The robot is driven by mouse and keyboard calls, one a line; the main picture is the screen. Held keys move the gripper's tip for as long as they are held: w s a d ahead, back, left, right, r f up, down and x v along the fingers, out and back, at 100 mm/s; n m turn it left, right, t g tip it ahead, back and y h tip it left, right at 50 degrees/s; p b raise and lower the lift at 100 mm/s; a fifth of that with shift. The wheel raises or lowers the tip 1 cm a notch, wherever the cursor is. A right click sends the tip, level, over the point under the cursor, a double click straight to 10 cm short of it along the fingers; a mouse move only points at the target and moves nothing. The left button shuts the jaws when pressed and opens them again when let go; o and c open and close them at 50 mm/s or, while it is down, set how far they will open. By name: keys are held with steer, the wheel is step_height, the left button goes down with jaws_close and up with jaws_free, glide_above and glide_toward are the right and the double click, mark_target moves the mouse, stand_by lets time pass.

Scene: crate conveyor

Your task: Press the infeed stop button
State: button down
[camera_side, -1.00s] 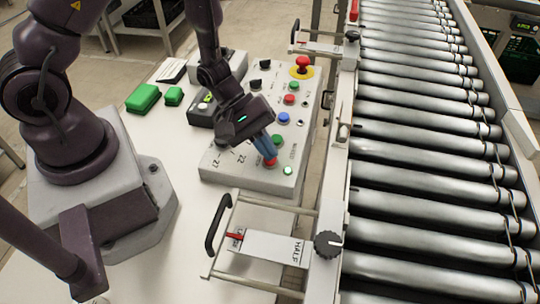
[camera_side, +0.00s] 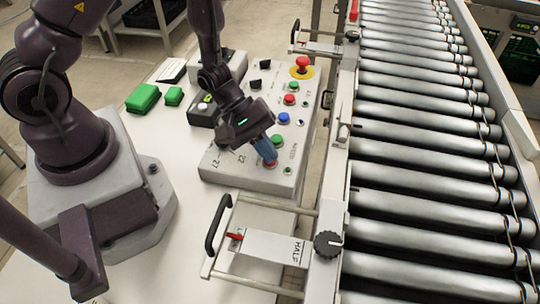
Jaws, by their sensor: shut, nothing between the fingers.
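The control panel (camera_side: 230,168) is a light grey box with rows of buttons, knobs and small lamps. My gripper (camera_side: 268,157) is shut, with nothing held, and points down over the panel's front end. Its bluish fingertips are at a red button (camera_side: 270,164), which is partly hidden under them. They appear to touch it, but I cannot tell how far it is pressed. A small lamp (camera_side: 287,170) right of this button looks dark. The label text is too small to read.
Green (camera_side: 277,140), blue (camera_side: 283,118) and red (camera_side: 289,100) buttons lie further back, with a red mushroom button (camera_side: 302,65) on yellow. A roller conveyor (camera_side: 425,180) runs along the right. A handled slide (camera_side: 265,245) stands in front. Green blocks (camera_side: 143,97) lie left.

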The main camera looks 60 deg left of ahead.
steer(key=shift+r, duration=0.85)
steer(key=shift+r, duration=0.1)
steer(key=shift+r, duration=2.4)
